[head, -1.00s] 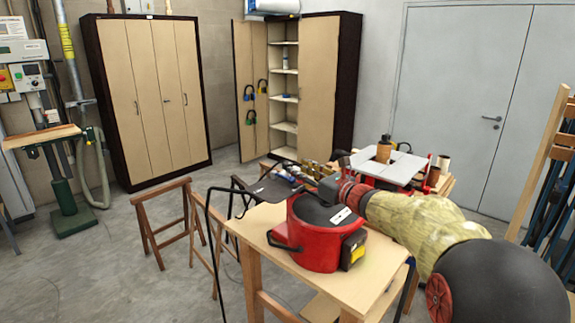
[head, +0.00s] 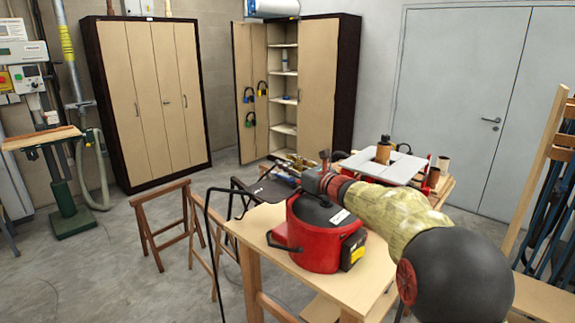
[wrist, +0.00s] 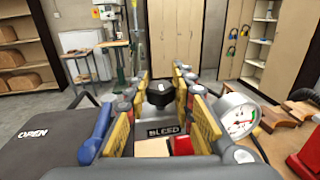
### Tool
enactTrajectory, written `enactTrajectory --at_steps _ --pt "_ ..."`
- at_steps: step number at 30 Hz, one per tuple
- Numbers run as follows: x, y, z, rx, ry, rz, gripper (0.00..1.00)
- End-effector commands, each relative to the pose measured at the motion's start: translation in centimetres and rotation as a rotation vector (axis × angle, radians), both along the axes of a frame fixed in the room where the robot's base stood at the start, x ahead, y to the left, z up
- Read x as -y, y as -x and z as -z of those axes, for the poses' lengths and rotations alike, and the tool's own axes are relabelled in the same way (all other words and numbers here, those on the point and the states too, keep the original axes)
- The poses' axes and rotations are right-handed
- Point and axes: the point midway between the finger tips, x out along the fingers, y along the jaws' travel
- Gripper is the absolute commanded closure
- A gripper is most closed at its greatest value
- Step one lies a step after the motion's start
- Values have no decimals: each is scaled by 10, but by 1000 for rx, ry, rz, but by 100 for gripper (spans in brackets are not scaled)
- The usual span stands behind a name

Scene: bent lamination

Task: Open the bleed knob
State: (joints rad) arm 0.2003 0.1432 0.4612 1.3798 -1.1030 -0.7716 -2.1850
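The bleed knob (wrist: 160,93) is a short black knob with a white mark on its top, in the middle of the wrist view. A black "BLEED" label (wrist: 166,132) shows in front of it. My gripper (wrist: 163,88) is open, with yellow-padded fingers to the left and right of the knob. Gaps show between the knob and both fingers, and I cannot see any contact. In the head view, my gripper (head: 316,173) is above and behind the red round machine (head: 314,240). I cannot make out the knob in that view.
In the wrist view, a blue lever (wrist: 96,134) stands left of the fingers near a dark "OPEN" panel (wrist: 48,136). A round pressure gauge (wrist: 237,117) is close on the right. A white-topped work table (head: 380,168) stands behind my arm in the head view.

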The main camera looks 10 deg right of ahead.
Motion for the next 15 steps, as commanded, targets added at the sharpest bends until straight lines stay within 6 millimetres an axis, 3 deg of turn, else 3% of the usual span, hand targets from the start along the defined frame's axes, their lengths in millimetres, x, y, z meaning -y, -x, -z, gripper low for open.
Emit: enactTrajectory --at_steps 10,15 --pt "0 0 0 0 0 0 99" --pt "0 0 0 0 -1 -4 100"
